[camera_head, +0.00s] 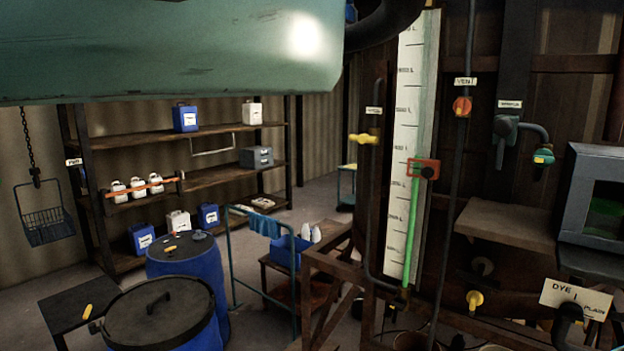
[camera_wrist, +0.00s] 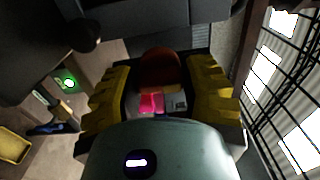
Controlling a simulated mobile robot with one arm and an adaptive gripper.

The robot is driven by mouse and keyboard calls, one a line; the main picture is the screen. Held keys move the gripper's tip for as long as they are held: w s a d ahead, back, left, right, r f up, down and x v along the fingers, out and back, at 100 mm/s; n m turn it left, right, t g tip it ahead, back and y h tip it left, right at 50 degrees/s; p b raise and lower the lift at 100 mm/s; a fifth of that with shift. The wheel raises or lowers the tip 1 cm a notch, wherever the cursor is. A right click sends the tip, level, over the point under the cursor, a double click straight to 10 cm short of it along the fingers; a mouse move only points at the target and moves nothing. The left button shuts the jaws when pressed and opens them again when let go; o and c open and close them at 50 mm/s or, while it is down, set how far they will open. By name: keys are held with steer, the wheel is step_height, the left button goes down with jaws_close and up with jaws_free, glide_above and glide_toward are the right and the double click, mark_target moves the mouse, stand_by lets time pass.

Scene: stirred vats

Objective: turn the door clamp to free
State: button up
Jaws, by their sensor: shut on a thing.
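In the wrist view, the two yellow ridged fingers of my gripper (camera_wrist: 160,82) stand on either side of a rounded orange-brown piece (camera_wrist: 160,66), which looks like the door clamp's handle. My gripper is shut on it. Pink and grey patches show just below it, between the fingers. The clamp's pivot and its turned angle cannot be made out. In the head view my gripper and the clamp do not show; a large pale green part of my arm fills the top left.
In the wrist view, a dark panel (camera_wrist: 150,10) lies beyond the fingers, a barred window (camera_wrist: 285,85) at right, and a green-lit button (camera_wrist: 69,83) at left. In the head view, shelves (camera_head: 150,132), blue drums (camera_head: 182,262) and a pipe-covered gauge wall (camera_head: 412,60) surround some open floor.

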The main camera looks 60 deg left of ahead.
steer(key=shift+f, duration=0.1)
steer(key=o, duration=1.2)
steer(key=shift+s, duration=0.1)
steer(key=shift+v, duration=3.6)
steer(key=shift+d, duration=0.1)
